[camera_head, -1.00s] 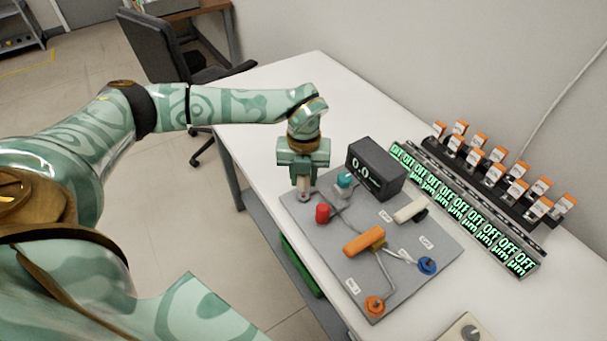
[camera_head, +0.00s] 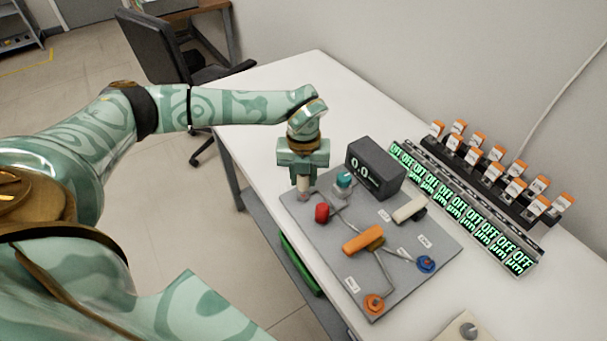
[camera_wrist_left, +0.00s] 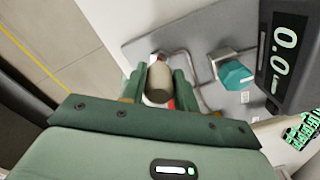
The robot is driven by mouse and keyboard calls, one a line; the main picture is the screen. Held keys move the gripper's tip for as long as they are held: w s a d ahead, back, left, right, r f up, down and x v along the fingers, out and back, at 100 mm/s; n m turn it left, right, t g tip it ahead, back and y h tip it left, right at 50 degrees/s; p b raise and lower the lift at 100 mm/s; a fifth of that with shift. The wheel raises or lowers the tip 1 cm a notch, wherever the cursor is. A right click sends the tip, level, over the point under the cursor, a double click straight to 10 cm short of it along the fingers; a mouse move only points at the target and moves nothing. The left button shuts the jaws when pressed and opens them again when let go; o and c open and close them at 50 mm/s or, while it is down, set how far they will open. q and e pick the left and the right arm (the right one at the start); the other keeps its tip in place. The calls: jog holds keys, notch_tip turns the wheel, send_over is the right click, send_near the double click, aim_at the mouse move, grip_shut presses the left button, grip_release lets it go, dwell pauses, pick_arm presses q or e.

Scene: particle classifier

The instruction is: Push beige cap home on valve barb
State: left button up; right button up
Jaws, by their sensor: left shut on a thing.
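The cap (camera_head: 303,183) also shows below the gripper in the head view, close above or at the board. The valve barb is hidden under the cap and fingers, so I cannot tell how far the cap sits on it. My right gripper is out of view.
A dark display (camera_head: 377,168) reading 0.0 is behind.

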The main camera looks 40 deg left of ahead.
aim_at(304, 185)
pick_arm(q)
jog(key=shift+f+b, duration=0.5)
jog(key=shift+f, duration=1.15)
jog(key=o, duration=1)
jog(key=shift+r, duration=0.1)
notch_tip(304, 185, up, 16)
jog(key=p, duration=0.4)
jog(key=shift+r, duration=0.1)
